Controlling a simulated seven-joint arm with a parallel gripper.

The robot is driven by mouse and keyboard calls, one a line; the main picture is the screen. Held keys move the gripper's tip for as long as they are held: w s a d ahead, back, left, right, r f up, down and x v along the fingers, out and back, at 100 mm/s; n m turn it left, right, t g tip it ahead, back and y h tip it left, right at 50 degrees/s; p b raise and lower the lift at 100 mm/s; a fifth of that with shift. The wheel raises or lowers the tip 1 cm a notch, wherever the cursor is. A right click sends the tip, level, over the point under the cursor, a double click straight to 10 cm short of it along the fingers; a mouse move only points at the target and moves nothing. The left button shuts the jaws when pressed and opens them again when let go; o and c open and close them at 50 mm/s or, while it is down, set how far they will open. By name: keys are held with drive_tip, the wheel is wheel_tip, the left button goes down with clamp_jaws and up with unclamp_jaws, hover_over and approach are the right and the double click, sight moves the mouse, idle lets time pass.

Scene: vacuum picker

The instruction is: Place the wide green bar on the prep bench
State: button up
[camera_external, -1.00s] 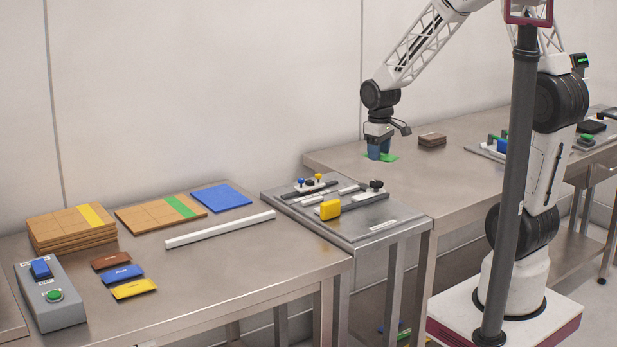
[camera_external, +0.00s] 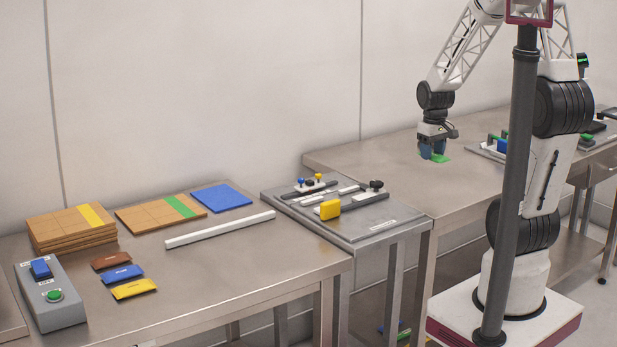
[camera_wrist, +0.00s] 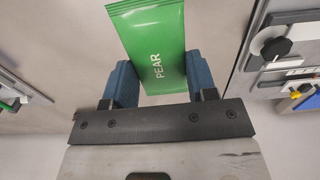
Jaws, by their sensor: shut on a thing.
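The wide green bar (camera_external: 442,159) is a flat green packet. In the wrist view the green bar (camera_wrist: 156,45) shows the white word "PEAR". The bar is over the long steel bench (camera_external: 370,158) at the back right. I cannot tell its exact height above the top. Another steel bench (camera_external: 235,262) is at the left front. No label shows which one is the prep bench.
The left bench holds tan boards (camera_external: 72,227), a blue sheet (camera_external: 221,197), a white bar (camera_external: 220,229), brown, blue and yellow packets (camera_external: 123,272) and a switch box (camera_external: 51,297). A fixture plate (camera_external: 350,228) with a yellow block (camera_external: 329,209) stands between the benches. The right bench's left part is clear.

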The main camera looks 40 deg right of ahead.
drive_tip(key=shift+s+d+f, duration=0.1)
drive_tip(key=shift+f, duration=2.4)
hover_over(408, 171)
drive_tip(key=shift+s+f, duration=0.15)
drive_tip(key=shift+f, duration=0.6)
drive_tip(key=shift+f, duration=1.75)
drive_tip(key=shift+f, duration=0.1)
